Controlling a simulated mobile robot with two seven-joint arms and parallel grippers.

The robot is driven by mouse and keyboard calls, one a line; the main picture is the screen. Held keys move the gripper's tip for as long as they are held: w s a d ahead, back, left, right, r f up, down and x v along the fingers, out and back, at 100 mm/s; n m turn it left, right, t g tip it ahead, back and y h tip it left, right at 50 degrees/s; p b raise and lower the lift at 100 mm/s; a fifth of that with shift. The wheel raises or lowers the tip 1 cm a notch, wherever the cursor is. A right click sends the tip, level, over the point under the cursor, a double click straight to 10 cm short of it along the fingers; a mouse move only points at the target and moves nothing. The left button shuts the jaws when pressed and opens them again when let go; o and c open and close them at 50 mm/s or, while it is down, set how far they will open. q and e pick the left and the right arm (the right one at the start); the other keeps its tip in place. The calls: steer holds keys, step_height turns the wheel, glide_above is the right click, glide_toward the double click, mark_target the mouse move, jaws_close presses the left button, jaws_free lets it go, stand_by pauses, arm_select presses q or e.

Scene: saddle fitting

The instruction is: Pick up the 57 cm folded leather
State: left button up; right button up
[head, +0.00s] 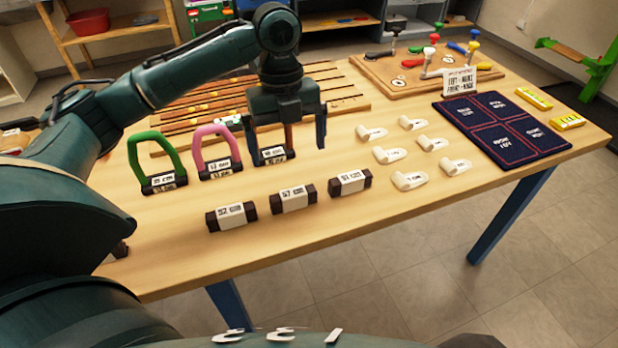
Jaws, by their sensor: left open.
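Three folded leather pieces with dark ends and white labels lie in a slanting row near the table's front edge. The left one (231,216) seems to read 52. The middle one (293,199) seems to read 57. The label of the right one (349,182) is hard to read. My left gripper (287,147) is open and points down behind this row, apart from it. Its fingers are around or in front of a third labelled loop (273,156), whose upper part it hides. I cannot tell whether they touch it. My right gripper is not in view.
A green loop (155,160) and a pink loop (216,150) stand left of my gripper. Wooden strips (340,90) lie behind. Several white pieces (390,155), a dark blue mat (503,125) and a tool board (400,75) are to the right. The table's front strip is clear.

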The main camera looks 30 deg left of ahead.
arm_select(q)
steer(key=w+f, duration=0.1)
glide_above(293, 192)
step_height(293, 192, down, 6)
steer(key=shift+w+a+r, duration=0.1)
steer(key=shift+f, duration=3.05)
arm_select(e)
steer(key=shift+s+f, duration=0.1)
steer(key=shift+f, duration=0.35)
arm_select(q)
steer(key=shift+c, duration=0.2)
steer(key=c, duration=0.8)
